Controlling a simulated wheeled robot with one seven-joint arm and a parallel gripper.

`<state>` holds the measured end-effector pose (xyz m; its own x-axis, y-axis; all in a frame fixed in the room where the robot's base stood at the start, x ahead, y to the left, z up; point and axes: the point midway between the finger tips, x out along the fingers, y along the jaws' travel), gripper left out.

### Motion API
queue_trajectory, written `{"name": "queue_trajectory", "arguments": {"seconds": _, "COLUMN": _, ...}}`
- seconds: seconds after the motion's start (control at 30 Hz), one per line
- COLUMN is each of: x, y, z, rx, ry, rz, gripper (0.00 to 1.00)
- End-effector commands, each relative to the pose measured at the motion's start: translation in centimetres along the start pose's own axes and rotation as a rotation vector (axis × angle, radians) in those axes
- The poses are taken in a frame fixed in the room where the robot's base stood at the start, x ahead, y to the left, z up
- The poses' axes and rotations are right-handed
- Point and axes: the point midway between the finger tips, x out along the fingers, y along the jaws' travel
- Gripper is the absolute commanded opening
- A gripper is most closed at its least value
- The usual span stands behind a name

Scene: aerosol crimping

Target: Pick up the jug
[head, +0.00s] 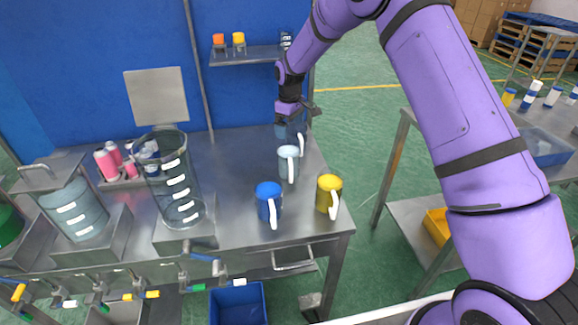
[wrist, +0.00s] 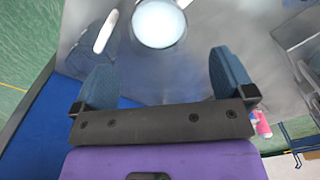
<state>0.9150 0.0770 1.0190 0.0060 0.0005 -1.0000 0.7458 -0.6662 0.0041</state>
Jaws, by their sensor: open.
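My gripper (head: 292,125) is in the head view over the back right of the steel table, its blue-grey fingers pointing down. In the wrist view my gripper (wrist: 164,75) is open, with nothing between its fingers. A pale grey jug (head: 287,165) with a white handle stands just in front of it. Another white handle (head: 301,146) shows beside the fingers; its jug is largely hidden. A blue jug (head: 266,203) and a yellow jug (head: 325,195) stand nearer the front edge.
A tall clear vessel (head: 176,190) and a grey-blue vessel (head: 75,212) stand on the left. Pink bottles (head: 106,165) are behind them. A shelf (head: 250,56) hangs on the blue wall. The table's right edge is close to the jugs.

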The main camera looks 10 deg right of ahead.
Motion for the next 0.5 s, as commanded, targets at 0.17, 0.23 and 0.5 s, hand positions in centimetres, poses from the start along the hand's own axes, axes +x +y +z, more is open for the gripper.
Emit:
{"name": "queue_trajectory", "arguments": {"seconds": 0.17, "x": 1.5, "y": 0.1, "z": -0.5, "rx": -0.014, "ry": -0.005, "rz": -0.005, "gripper": 1.0}}
{"name": "queue_trajectory", "arguments": {"seconds": 0.23, "x": 2.1, "y": 0.1, "z": -0.5, "rx": -0.015, "ry": -0.005, "rz": -0.005, "gripper": 1.0}}
{"name": "queue_trajectory", "arguments": {"seconds": 0.5, "x": 5.9, "y": 0.0, "z": -0.4, "rx": -0.013, "ry": -0.007, "rz": -0.006, "gripper": 1.0}}
